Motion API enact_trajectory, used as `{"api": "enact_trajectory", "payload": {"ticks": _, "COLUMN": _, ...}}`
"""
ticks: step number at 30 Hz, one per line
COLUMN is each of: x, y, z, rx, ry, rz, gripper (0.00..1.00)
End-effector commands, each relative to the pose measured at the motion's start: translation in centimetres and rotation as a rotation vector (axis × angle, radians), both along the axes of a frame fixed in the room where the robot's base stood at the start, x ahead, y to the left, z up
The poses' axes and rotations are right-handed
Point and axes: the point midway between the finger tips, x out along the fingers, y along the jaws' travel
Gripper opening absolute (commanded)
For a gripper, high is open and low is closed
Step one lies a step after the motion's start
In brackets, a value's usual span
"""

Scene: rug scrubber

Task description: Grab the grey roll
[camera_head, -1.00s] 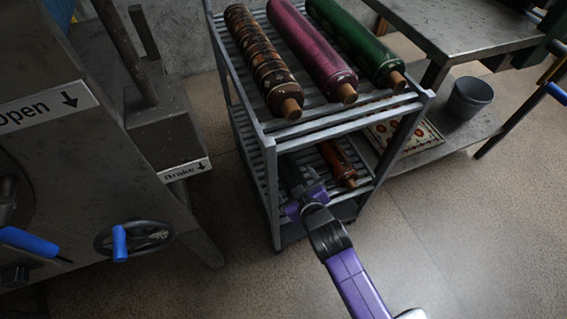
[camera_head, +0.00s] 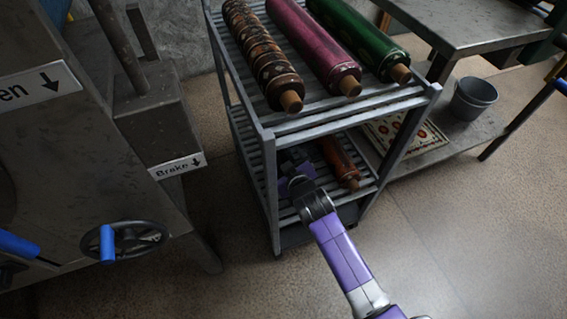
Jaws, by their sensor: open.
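My gripper (camera_head: 295,170) reaches into the lower shelf of the grey slatted rack (camera_head: 268,190) from the front. It is open, but its fingertips are dark and hard to make out. A dark greyish shape lies around the fingers, and I cannot tell whether it is the grey roll or part of my gripper. No grey roll shows clearly. An orange-brown roll (camera_head: 339,162) lies on the same lower shelf, just right of my gripper. The upper shelf and its front rail hide the back of the lower shelf.
On the upper shelf lie a brown patterned roll (camera_head: 262,55), a magenta roll (camera_head: 313,45) and a green roll (camera_head: 358,40). A metal machine with a handwheel (camera_head: 125,242) stands left. A metal table (camera_head: 460,25) with a grey bucket (camera_head: 473,98) beneath stands right. Open floor lies in front.

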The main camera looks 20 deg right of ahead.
Motion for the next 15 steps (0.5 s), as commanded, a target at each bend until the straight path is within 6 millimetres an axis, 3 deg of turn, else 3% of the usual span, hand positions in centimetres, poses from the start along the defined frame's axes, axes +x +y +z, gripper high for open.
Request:
{"api": "enact_trajectory", "payload": {"ticks": 3, "x": -0.02, "y": 0.0, "z": 0.05, "rx": 0.0, "ry": 0.0, "rz": 0.0, "gripper": 0.88}}
{"api": "enact_trajectory", "payload": {"ticks": 15, "x": -0.04, "y": 0.01, "z": 0.04, "rx": 0.0, "ry": 0.0, "rz": 0.0, "gripper": 0.09}}
